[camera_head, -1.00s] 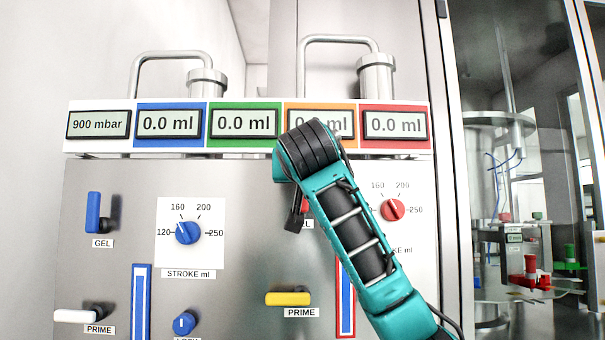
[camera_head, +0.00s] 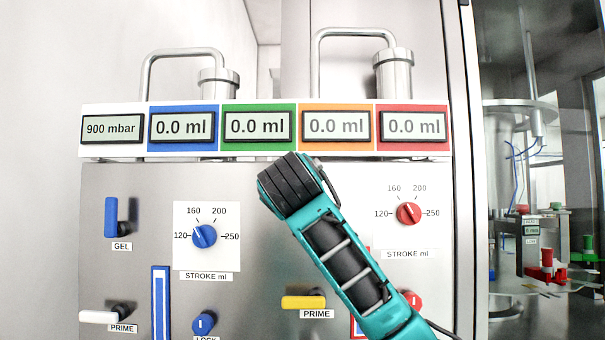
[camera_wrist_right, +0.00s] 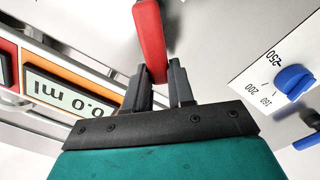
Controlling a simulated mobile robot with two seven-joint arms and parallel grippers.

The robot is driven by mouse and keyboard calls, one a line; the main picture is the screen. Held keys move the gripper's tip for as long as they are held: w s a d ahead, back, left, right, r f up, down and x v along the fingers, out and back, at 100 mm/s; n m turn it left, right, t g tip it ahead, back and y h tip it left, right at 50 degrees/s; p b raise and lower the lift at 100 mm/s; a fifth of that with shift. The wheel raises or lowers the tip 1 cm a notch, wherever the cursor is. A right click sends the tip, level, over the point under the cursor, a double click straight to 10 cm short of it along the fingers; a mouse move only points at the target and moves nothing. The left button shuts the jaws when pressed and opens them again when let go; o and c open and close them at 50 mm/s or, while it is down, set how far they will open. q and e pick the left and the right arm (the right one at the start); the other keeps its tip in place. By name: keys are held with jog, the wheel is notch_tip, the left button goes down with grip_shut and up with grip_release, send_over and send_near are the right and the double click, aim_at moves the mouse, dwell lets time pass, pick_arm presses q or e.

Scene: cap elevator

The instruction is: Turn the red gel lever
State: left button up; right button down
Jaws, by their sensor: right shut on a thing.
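The red gel lever (camera_wrist_right: 150,38) shows in the right wrist view as a red bar, its near end between the two black fingers of my right gripper (camera_wrist_right: 161,74). The fingers are closed on it. In the head view my right arm's teal and black wrist hides the lever and the fingers. I cannot tell the lever's full angle. My left gripper is not in view.
The panel also carries a blue gel lever (camera_head: 111,216), a yellow prime lever (camera_head: 303,302), a white prime lever (camera_head: 98,317), a blue stroke knob (camera_head: 204,236) and a red stroke knob (camera_head: 409,213). A display strip (camera_head: 265,154) juts out above.

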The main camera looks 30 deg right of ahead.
jog(key=shift+w+a+f+n+p, duration=0.2)
jog(key=shift+f+n+p, duration=0.55)
jog(key=shift+n, duration=0.75)
jog(key=shift+w+a+f+n+p, duration=0.1)
jog(key=shift+a+f+n+p, duration=0.15)
jog(key=shift+f+n+p, duration=0.9)
jog(key=shift+w+a+f+n+p, duration=0.2)
jog(key=shift+n+p, duration=0.4)
jog(key=shift+n, duration=1.25)
jog(key=shift+r, duration=0.1)
jog(key=c, duration=1)
grip_release()
jog(key=shift+o, duration=0.2)
jog(key=shift+s, duration=0.1)
jog(key=shift+a, duration=0.1)
